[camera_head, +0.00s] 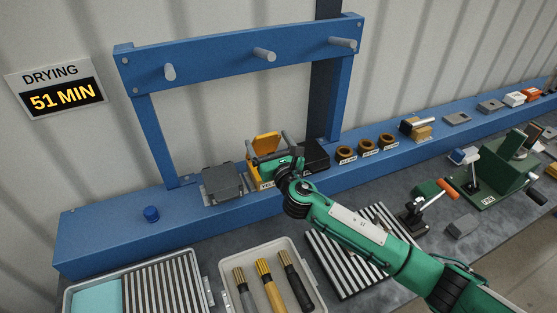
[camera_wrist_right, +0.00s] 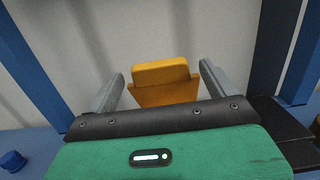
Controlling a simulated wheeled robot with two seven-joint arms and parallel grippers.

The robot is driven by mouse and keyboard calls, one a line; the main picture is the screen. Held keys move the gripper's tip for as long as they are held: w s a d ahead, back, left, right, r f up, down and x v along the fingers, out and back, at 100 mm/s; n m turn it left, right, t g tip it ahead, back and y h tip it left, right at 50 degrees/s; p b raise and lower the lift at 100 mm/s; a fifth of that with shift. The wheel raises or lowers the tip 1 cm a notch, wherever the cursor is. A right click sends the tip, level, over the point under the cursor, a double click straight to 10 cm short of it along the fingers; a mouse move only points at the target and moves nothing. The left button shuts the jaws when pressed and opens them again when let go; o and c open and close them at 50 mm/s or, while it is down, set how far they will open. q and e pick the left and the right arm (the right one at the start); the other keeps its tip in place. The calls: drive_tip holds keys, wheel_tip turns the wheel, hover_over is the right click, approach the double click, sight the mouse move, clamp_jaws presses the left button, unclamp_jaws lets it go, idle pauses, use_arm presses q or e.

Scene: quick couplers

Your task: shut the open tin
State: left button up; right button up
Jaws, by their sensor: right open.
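The open tin is yellow (camera_head: 253,182) and stands on the blue ledge under the rack, with its lid (camera_head: 266,144) raised at the back. In the right wrist view the yellow-orange lid (camera_wrist_right: 165,82) shows between the two fingers. My right gripper (camera_head: 264,150) is open over the tin, its fingers on either side of the lid; I cannot tell if they touch it. The gripper and wrist hide part of the tin. My left gripper is not in view.
A dark grey tin (camera_head: 222,184) stands left of the yellow one, and a black box (camera_head: 315,153) stands right. A blue cap (camera_head: 151,214) is farther left on the ledge. The blue rack (camera_head: 240,60) with pegs rises behind. Trays (camera_head: 301,250) lie in front.

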drive_tip(key=b+v, duration=0.2)
drive_tip(key=v, duration=1.1)
drive_tip(key=shift+b, duration=0.35)
drive_tip(key=shift+f, duration=0.15)
